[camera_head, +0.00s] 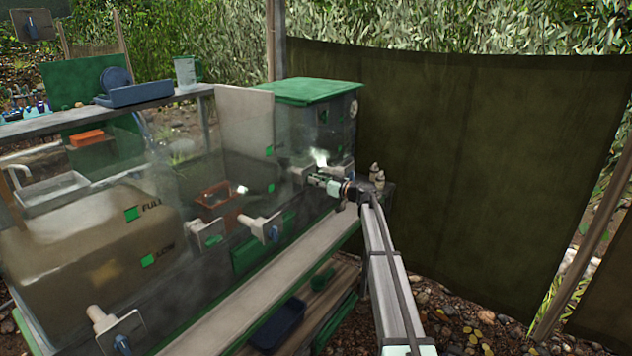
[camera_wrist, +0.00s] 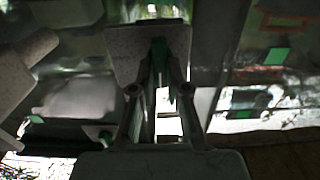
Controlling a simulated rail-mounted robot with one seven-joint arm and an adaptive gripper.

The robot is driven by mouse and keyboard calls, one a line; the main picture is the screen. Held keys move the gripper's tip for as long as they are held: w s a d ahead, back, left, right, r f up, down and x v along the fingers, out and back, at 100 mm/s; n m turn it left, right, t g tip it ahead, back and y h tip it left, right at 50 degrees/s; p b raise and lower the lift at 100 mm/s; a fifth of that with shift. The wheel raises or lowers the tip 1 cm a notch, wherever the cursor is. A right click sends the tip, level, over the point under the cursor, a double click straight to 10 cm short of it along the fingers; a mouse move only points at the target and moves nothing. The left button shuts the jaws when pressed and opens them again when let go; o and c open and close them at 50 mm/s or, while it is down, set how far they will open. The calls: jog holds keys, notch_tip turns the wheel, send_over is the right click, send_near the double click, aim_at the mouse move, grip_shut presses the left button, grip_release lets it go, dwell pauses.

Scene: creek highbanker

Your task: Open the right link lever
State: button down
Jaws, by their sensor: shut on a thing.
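The right link lever's grey mounting plate (camera_wrist: 125,55) shows at the top middle of the wrist view, just beyond my fingers. My gripper (camera_head: 322,180) is at the right end of the glass-fronted tank in the head view. It also shows in the wrist view (camera_wrist: 160,72), with its fingers drawn together at the plate. It is shut on the lever, which is mostly hidden between the fingers, so I cannot tell its exact angle.
A long pale ledge (camera_head: 225,315) runs along the tank front below my arm. A green-lidded box (camera_head: 310,92) stands behind my gripper. Small grey fittings (camera_head: 377,175) stand just right of it. A dark tarp (camera_head: 450,160) hangs behind; the space before it is free.

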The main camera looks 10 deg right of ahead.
jog(key=shift+b, duration=0.4)
jog(key=shift+w+d+m+b, duration=0.15)
jog(key=shift+m+b, duration=1.55)
jog(key=shift+m, duration=2.8)
jog(key=shift+w+a+m+b, duration=0.15)
jog(key=shift+m+b, duration=1.55)
jog(key=shift+m, duration=2.8)
jog(key=shift+d, duration=0.1)
jog(key=c, duration=1.2)
grip_release()
jog(key=shift+o, duration=0.2)
jog(key=shift+f, duration=0.2)
jog(key=v, duration=1.2)
